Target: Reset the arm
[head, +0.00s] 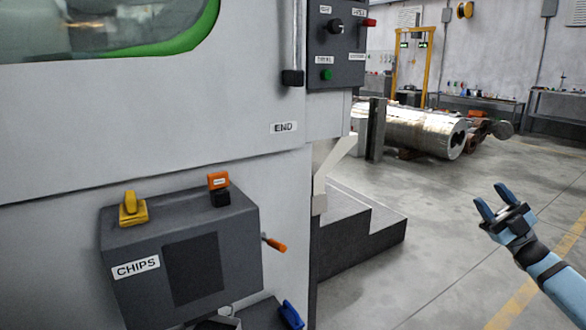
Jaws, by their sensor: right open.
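My right gripper (490,205) shows at the right of the head view, at the end of a blue arm that comes in from the lower right. Its two blue fingers are apart and nothing is between them. It is held over open floor, clear of the machine. My left gripper is not in the head view.
A large grey machine (150,130) fills the left. A dark box labelled CHIPS (240,255) juts from it, with an orange-handled item (274,244) at its side. Dark steps (345,235) stand beside the machine. Metal cylinders (420,130) lie farther back. Floor at right is clear.

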